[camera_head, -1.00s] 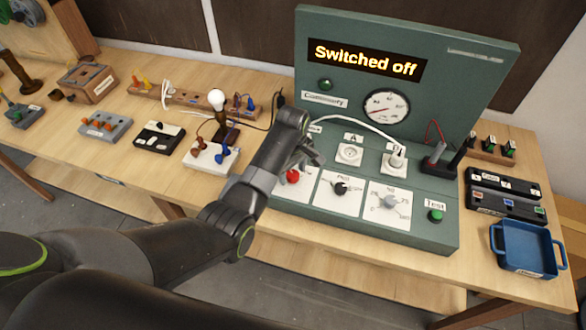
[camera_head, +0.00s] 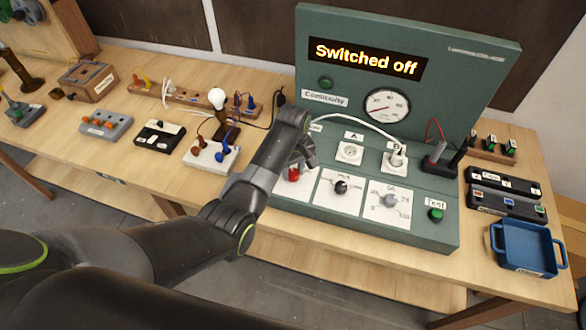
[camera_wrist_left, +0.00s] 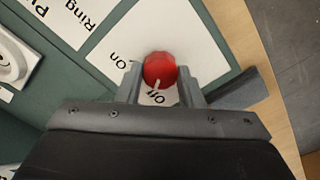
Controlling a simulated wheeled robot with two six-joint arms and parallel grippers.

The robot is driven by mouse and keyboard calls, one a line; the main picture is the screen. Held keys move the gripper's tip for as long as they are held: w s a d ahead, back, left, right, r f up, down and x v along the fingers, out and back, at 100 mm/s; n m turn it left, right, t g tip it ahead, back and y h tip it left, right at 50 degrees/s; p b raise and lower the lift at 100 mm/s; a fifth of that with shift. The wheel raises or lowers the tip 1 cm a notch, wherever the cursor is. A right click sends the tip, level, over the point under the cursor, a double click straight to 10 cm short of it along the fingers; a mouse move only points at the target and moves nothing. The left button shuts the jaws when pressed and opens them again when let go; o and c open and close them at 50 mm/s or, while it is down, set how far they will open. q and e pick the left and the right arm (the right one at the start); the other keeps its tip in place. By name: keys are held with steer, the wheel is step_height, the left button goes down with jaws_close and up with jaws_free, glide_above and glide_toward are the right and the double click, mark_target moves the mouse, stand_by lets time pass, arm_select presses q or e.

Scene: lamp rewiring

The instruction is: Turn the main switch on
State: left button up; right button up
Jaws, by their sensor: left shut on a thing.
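The main switch is a red round knob (camera_wrist_left: 160,70) on a white plate of the green test panel, with "On" and "Off" printed beside it. Its white pointer mark points at "Off" in the left wrist view. In the head view the red knob (camera_head: 293,174) shows just below my left gripper (camera_head: 300,162). In the left wrist view my left gripper (camera_wrist_left: 158,88) has its two fingers on either side of the knob, shut on it. The panel display (camera_head: 366,59) reads "Switched off". My right gripper is not in view.
To the right on the panel are a black knob (camera_head: 341,187), a grey knob (camera_head: 390,201) and a green Test button (camera_head: 435,215). A white cable arches over the panel to a plugged socket (camera_head: 396,158). A blue tray (camera_head: 527,248) stands at the right.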

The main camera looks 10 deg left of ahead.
arm_select(q)
steer(key=m, duration=0.3)
steer(key=shift+m, duration=0.3)
steer(key=m, duration=0.3)
steer(key=shift+m, duration=0.3)
steer(key=m, duration=0.4)
steer(key=shift+m, duration=2)
steer(key=o, duration=1)
steer(key=shift+d, duration=0.1)
steer(key=shift+c, duration=0.2)
